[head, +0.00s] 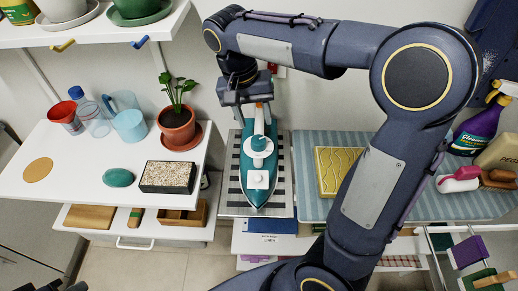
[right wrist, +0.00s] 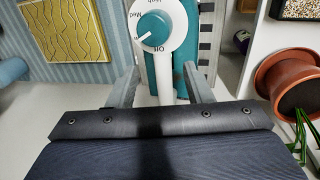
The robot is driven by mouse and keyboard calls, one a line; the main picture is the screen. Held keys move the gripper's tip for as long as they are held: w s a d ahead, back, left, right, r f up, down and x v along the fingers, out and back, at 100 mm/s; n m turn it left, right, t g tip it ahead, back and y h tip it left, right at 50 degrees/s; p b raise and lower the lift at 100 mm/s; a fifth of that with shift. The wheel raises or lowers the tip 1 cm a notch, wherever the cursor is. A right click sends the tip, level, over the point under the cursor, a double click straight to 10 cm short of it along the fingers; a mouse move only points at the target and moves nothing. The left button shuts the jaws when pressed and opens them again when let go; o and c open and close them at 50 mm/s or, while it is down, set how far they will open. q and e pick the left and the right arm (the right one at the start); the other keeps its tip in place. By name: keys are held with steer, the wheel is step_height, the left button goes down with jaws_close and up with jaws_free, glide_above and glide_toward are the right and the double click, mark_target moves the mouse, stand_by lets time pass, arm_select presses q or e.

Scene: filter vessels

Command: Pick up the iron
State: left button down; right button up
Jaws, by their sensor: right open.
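The teal iron (head: 257,193) lies on a dark-and-light striped pad (head: 232,178), its pointed end toward the front edge. It has a white dial on top. My right gripper (head: 255,108) is open at the iron's rear end, reaching down from above. In the right wrist view my two right fingers (right wrist: 164,88) stand either side of a white upright part of the iron (right wrist: 155,22). Gaps show beside that part, so the fingers look apart from it. Dark parts at the bottom left edge of the head view may be my left gripper; its jaws cannot be made out.
A blue striped board with a yellow patterned panel (head: 336,170) lies right of the iron. A potted plant (head: 177,128) and a pebble tray (head: 168,177) stand on the white shelf at left.

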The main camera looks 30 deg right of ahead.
mark_target(258, 132)
steer(key=shift+w+d+f, duration=0.15)
steer(key=shift+w+f, duration=0.05)
steer(key=shift+w, duration=0.1)
steer(key=f, duration=0.5)
steer(key=d+f, duration=0.1)
steer(key=f, duration=0.1)
steer(key=shift+s+f, duration=0.15)
steer(key=shift+s, duration=0.1)
jaws_close()
